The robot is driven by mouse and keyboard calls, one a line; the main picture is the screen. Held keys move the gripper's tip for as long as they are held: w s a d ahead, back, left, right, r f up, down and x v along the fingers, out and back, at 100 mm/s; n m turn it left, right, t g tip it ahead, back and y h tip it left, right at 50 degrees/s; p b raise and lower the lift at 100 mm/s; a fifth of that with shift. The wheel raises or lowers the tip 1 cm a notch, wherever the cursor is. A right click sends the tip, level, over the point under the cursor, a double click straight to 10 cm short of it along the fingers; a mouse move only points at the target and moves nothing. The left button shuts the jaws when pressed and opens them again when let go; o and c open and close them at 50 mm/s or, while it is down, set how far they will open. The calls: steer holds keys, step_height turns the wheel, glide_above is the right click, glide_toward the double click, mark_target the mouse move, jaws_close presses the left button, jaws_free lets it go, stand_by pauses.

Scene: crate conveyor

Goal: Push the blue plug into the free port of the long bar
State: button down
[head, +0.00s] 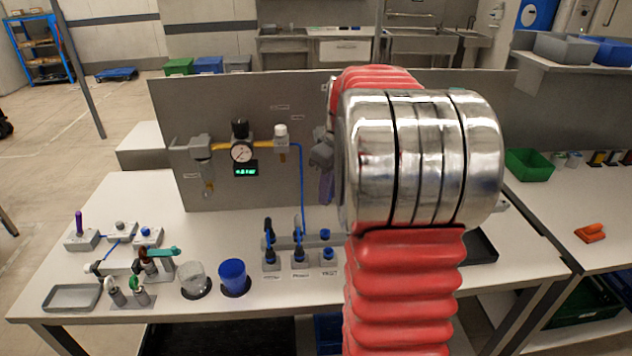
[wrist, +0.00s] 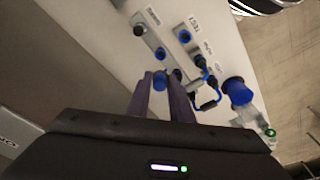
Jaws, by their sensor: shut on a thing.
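In the wrist view, my gripper's two purple fingers (wrist: 161,92) reach forward over the bench and are shut on the blue plug (wrist: 160,80), which shows only in part between them. Just beyond the fingers lies the long grey bar (wrist: 152,38), with a dark port at its far end and a blue fitting along it. I cannot tell whether the plug touches the bar. In the head view the bar (head: 285,240) lies behind the labelled stations, its right part hidden by my arm. A purple finger of my gripper (head: 326,186) shows beside my arm; the plug is hidden there.
Three small labelled blocks stand before the bar, two with black connectors and blue hoses, the right one (head: 328,254) with a blue cap. A blue cup (head: 232,276) and a clear cup (head: 193,278) stand left. A gauge panel (head: 230,110) rises behind. A blue hose hangs near the bar.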

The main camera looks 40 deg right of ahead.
steer(key=shift+w, duration=0.2)
stand_by(0.3)
steer(key=shift+f, duration=4.6)
steer(key=shift+f, duration=0.9)
steer(key=c, duration=1.5)
jaws_free()
steer(key=shift+o, duration=0.2)
steer(key=o, duration=0.5)
